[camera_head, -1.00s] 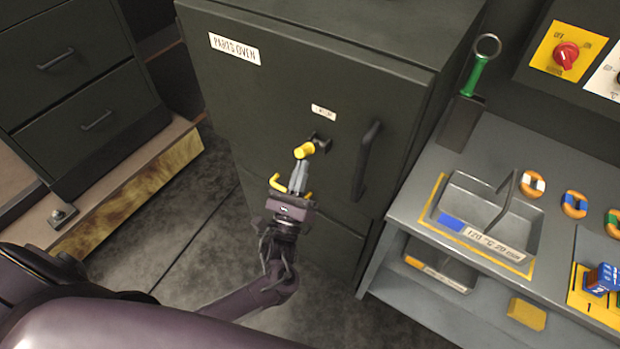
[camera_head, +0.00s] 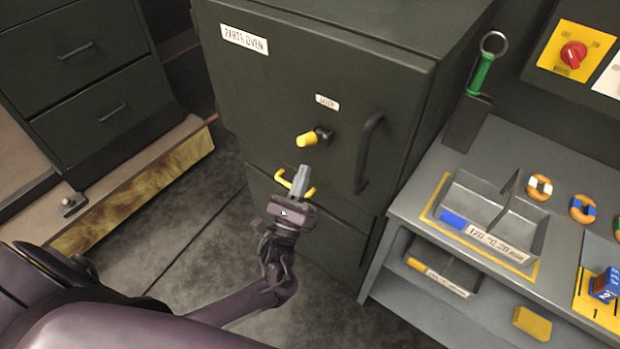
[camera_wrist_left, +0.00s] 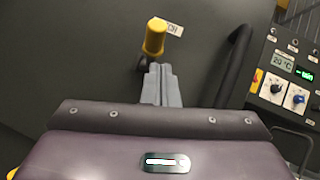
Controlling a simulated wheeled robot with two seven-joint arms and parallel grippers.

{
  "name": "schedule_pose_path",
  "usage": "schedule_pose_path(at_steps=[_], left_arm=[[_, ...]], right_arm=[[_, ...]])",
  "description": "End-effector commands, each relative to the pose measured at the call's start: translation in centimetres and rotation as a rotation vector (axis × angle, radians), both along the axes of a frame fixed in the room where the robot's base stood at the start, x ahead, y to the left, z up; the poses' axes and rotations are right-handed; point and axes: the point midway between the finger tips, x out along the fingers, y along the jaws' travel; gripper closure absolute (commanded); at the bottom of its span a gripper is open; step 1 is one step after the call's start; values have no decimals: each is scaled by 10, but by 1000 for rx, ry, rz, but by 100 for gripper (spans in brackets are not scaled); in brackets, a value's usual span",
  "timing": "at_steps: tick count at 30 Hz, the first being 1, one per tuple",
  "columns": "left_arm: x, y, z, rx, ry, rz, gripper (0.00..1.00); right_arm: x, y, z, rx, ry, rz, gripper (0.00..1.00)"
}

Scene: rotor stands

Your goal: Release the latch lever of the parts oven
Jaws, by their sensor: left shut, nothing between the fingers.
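The parts oven (camera_head: 280,100) is a dark grey cabinet with a white name label (camera_head: 244,39). Its latch lever, with a yellow grip (camera_head: 307,139) on a dark pivot, sits on the door beneath a small white label (camera_head: 327,102). The yellow grip points left in the head view; it also shows in the left wrist view (camera_wrist_left: 155,37). My left gripper (camera_head: 302,172) is shut and empty, just below the lever and apart from it. In the left wrist view the closed fingertips (camera_wrist_left: 161,70) lie below the yellow grip. My right gripper is not in view.
A dark door handle (camera_head: 368,152) stands right of the lever. A drawer cabinet (camera_head: 95,80) stands at the left. Floor lies between.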

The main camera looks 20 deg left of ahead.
Motion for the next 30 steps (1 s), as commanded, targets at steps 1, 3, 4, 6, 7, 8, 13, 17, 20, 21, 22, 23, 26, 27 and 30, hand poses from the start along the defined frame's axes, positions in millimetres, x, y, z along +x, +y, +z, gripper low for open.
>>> schedule_pose_path(at_steps=[1, 3, 4, 6, 7, 8, 13, 17, 20, 21, 22, 23, 26, 27, 30], left_arm=[[-11, -1, -5, 1, 4, -4, 100], [-24, -1, -9, 0, 5, -4, 100], [-29, -1, -10, 0, 6, -4, 100], [-41, -1, -15, 0, 7, -4, 100], [-46, -1, -16, 0, 6, -4, 100], [-52, -1, -18, 0, 8, -5, 100], [-79, -2, -25, -1, 8, -4, 100], [-91, -2, -27, 0, 6, -4, 100], [-95, -2, -28, 0, 6, -4, 100], [-95, -2, -28, 0, 6, -4, 100], [-96, -1, -28, 0, 6, -4, 100], [-96, -2, -28, 0, 6, -4, 100], [-95, -2, -28, 0, 7, -3, 100], [-95, -2, -28, 0, 7, -3, 100], [-95, -2, -28, 0, 7, -3, 100]], right_arm=[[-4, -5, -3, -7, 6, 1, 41], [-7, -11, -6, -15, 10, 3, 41], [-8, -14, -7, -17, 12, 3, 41], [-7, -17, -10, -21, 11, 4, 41], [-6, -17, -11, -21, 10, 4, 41], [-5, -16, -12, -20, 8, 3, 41], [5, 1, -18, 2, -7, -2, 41], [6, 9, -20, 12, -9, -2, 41], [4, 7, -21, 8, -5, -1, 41], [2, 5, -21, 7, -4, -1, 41], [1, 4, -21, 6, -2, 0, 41], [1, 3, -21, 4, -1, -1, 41], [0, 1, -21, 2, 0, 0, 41], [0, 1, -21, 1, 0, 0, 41], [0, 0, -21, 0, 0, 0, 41]])
